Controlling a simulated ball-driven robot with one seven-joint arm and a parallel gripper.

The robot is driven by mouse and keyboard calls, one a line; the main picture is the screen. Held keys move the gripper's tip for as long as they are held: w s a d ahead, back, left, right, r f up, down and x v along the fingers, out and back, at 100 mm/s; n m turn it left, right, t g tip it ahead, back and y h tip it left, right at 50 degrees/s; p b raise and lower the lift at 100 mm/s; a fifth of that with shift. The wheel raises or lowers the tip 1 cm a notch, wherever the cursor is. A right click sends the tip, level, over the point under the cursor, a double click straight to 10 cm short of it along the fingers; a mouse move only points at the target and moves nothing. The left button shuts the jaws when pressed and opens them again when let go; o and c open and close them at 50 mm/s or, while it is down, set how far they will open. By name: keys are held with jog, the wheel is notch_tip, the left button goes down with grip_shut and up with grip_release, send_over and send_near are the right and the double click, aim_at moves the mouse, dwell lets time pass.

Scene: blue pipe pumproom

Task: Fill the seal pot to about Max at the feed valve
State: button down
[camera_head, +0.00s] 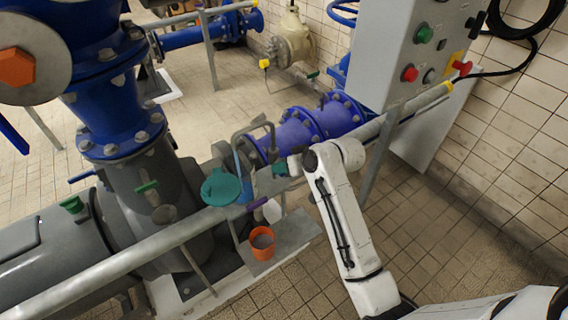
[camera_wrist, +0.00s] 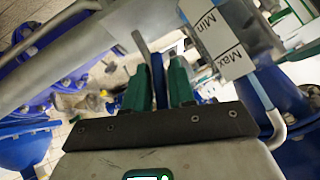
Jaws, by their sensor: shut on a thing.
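My gripper (camera_wrist: 157,82) has green fingers and is shut on a thin dark blue lever (camera_wrist: 158,73). In the head view my gripper (camera_head: 281,170) is beside the grey rail, partly hidden by my wrist. A clear pot with a white label marked Min and Max (camera_wrist: 216,38) is right of my fingers in the wrist view. The label shows tilted, Max nearer my gripper than Min. I cannot tell the liquid level. In the head view a small white patch (camera_head: 271,211) below the rail may be this label.
A grey rail (camera_head: 130,255) crosses the front. Blue flanged pipes (camera_head: 310,128) lie behind. A control box (camera_head: 405,50) stands upper right.

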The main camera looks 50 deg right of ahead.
dwell(0.4)
jog(key=c, duration=1.2)
grip_release()
jog(key=shift+o, duration=0.2)
jog(key=v, duration=1)
jog(key=shift+s+r, duration=0.25)
jog(key=shift+s, duration=0.05)
jog(key=shift+a, duration=0.15)
